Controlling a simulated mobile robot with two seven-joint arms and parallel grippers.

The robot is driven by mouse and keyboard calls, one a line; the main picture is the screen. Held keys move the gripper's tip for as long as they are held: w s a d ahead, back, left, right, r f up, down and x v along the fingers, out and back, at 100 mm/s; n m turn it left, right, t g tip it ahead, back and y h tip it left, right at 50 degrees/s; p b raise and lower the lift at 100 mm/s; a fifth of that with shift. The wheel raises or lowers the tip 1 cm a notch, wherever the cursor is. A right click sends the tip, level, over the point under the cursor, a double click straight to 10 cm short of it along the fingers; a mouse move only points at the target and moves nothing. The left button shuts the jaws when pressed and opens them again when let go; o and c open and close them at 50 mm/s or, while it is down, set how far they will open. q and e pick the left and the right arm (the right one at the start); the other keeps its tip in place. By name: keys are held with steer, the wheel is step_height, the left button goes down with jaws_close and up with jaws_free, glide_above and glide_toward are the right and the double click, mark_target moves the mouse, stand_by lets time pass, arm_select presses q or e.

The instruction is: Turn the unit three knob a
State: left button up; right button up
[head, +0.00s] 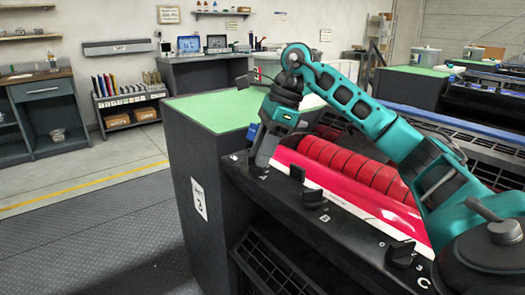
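The ink unit in front of me has a dark front panel (350,237) with black knobs along it. My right gripper (262,160) points down at the far left end of this panel, where the fingers meet its top. A knob there is hidden or too small to make out, so I cannot tell whether the fingers touch or hold one. Another black knob (312,198) stands further right, near the letter B, and one more knob (400,252) is near the letter C. A white label (199,199) is on the unit's side; its number looks like 2. My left gripper is not in view.
Red rollers (355,168) lie behind the panel, under my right arm. The unit has a green top (215,108). Shelves and a workbench (200,72) stand along the back wall. The floor at left is clear, with a yellow line (85,187).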

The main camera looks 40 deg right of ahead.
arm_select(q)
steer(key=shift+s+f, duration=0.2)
arm_select(e)
jaws_close()
steer(key=shift+m, duration=0.3)
steer(key=shift+s+a+r+m+t+h+p, duration=0.15)
steer(key=shift+m+t+h+p, duration=0.2)
steer(key=shift+m, duration=0.55)
steer(key=m, duration=0.2)
steer(key=m+t+h+p, duration=0.1)
steer(key=m, duration=0.1)
steer(key=shift+s+a, duration=0.15)
steer(key=shift+a, duration=0.05)
steer(key=shift+m+h+p, duration=0.35)
steer(key=shift+m, duration=0.45)
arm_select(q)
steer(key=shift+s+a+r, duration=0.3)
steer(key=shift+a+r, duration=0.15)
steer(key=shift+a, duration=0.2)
arm_select(e)
steer(key=shift+a+m+t+h, duration=0.15)
steer(key=shift+m+t+h, duration=0.2)
steer(key=shift+m, duration=0.55)
arm_select(q)
steer(key=shift+p, duration=0.3)
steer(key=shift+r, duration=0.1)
